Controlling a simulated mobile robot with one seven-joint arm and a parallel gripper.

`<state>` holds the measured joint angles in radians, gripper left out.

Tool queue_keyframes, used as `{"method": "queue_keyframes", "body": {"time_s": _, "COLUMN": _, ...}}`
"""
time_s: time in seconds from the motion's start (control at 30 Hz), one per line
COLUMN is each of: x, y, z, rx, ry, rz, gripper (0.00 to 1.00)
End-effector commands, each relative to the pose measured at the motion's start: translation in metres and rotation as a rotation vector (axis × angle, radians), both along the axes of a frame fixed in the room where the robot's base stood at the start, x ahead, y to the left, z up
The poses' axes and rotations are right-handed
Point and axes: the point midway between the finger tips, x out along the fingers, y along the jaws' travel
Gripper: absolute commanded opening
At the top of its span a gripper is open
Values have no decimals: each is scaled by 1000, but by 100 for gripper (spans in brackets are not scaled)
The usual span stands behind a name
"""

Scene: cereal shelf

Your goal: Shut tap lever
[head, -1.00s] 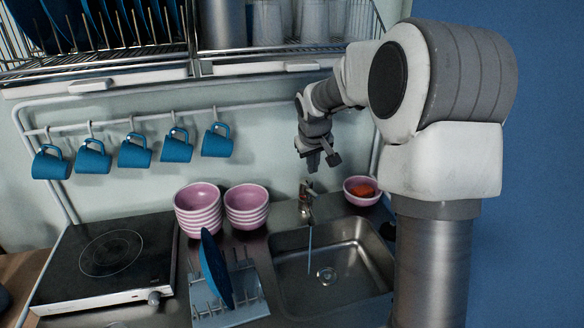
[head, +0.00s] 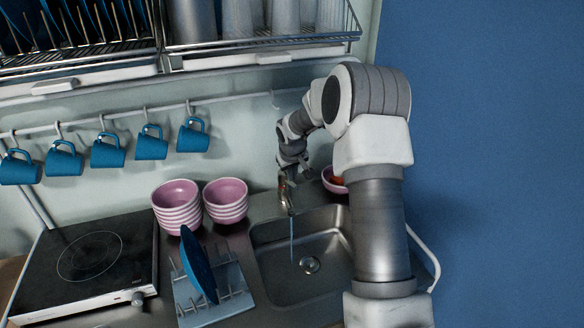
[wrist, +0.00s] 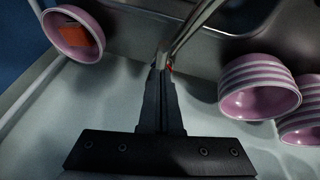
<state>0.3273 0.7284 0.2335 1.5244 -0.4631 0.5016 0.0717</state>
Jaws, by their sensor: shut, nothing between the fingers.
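The metal tap (head: 289,203) stands at the back edge of the sink (head: 262,262), with a thin bluish stream of water running down from it into the basin. My gripper (head: 285,174) is directly above the tap and hides much of its top, including the lever. In the wrist view my gripper (wrist: 161,72) is shut and empty, with its fingertips right at the tap (wrist: 190,35). A small red mark shows beside the fingertips. I cannot tell whether the fingers touch the lever.
A pink bowl with an orange-red item (head: 333,181) stands right of the tap, partly behind my arm. Striped bowl stacks (head: 226,201) stand left of it. A dish rack (head: 213,291) holds a blue plate (head: 198,265). Blue mugs (head: 150,144) hang from a rail above.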

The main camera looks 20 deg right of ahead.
Motion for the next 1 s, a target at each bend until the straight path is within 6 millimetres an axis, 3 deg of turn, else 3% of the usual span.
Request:
{"method": "queue_keyframes", "body": {"time_s": 0.53, "x": 3, "y": -1, "z": -8, "rx": -1, "ry": -4, "rz": 0, "gripper": 0}}
{"method": "queue_keyframes", "body": {"time_s": 1.0, "x": -7, "y": -1, "z": -24, "rx": -1, "ry": -104, "rz": 0, "gripper": 0}}
